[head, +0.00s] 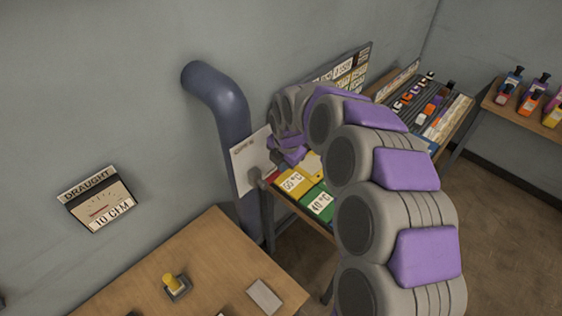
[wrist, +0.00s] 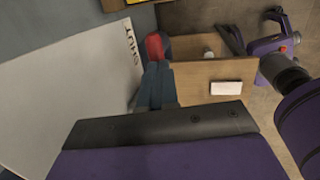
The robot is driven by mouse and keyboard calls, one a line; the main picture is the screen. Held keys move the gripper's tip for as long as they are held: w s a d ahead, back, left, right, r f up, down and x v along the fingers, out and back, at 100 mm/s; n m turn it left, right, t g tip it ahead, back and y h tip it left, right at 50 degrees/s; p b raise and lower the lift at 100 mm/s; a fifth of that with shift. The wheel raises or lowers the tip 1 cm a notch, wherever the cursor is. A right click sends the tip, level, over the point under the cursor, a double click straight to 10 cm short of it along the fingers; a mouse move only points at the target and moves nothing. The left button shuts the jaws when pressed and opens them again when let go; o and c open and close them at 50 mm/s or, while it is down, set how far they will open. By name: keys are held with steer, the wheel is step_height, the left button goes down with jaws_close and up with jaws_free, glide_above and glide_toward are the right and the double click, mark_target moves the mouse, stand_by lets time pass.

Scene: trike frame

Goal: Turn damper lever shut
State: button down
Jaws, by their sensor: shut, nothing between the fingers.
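A white damper plate (head: 252,160) is fixed at the blue-grey pipe (head: 228,112) in the head view. In the wrist view the plate (wrist: 70,85) fills the left, with the word SHUT near its right edge. A red-ended piece (wrist: 156,46), apparently the damper lever's grip, shows beside that word. My gripper (wrist: 157,70) is shut and empty, its blue-grey fingers lying just short of the red end; I cannot tell whether they touch. In the head view my gripper (head: 289,150) is at the plate's right edge, and the lever is hidden there.
A draught gauge (head: 96,200) on the wall is labelled 10 CFM. Coloured temperature boxes (head: 295,182) sit below my arm. A bottle shelf (head: 530,117) is at right.

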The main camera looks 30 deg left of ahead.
steer(key=shift+d+f+p, duration=0.1)
steer(key=shift+f+p, duration=0.5)
steer(key=shift+f, duration=0.25)
steer(key=shift+s, duration=0.1)
steer(key=a+p+v, duration=0.1)
steer(key=v, duration=1.6)
steer(key=shift+w+r, duration=0.2)
steer(key=shift+r, duration=0.35)
